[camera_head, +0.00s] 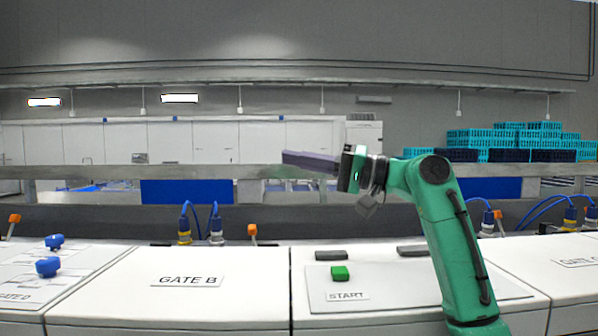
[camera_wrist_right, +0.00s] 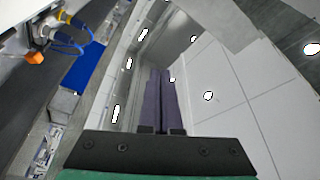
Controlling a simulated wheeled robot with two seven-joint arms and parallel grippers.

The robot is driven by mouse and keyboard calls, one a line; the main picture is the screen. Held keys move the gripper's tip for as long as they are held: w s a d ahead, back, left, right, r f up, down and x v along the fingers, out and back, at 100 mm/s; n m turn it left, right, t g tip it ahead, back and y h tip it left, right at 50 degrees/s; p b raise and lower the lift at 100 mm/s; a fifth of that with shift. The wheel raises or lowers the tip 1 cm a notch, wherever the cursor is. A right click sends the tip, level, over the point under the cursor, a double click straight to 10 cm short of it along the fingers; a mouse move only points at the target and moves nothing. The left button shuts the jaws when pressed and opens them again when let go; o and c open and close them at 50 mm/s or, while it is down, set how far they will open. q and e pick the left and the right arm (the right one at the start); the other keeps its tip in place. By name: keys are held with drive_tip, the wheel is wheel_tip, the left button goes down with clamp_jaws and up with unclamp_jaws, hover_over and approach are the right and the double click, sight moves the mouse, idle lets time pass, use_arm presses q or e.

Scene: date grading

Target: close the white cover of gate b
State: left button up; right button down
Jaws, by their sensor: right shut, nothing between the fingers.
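The white cover of gate B (camera_head: 120,285) lies flat, level with the panels beside it, and carries a "GATE B" label (camera_head: 187,281). My right gripper (camera_head: 286,158) is raised above and behind the worktop, its purple fingers pointing left, clear of the cover. The same fingers show side by side and shut in the right wrist view (camera_wrist_right: 160,74), with nothing between them. My left gripper is not in view.
A START panel (camera_head: 400,295) with a green button (camera_head: 340,272) and dark grey bars lies to the right. Blue knobs (camera_head: 47,266) stand on the left panel. Blue hoses and orange-tipped parts (camera_head: 252,231) rise behind. A grey rail (camera_head: 100,172) runs across the back.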

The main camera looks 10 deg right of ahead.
use_arm(q)
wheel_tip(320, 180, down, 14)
drive_tip(key=b, duration=1.2)
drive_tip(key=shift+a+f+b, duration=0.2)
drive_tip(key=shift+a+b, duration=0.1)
drive_tip(key=shift+b, duration=0.1)
use_arm(e)
drive_tip(key=s+a+f+n+g+y, duration=0.1)
drive_tip(key=s+a+f+n+y, duration=0.1)
drive_tip(key=s+f+n, duration=0.3)
drive_tip(key=s+f, duration=0.4)
drive_tip(key=shift+n, duration=0.4)
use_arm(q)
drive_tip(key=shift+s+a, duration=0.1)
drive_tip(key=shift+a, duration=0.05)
use_arm(e)
drive_tip(key=shift+s, duration=0.15)
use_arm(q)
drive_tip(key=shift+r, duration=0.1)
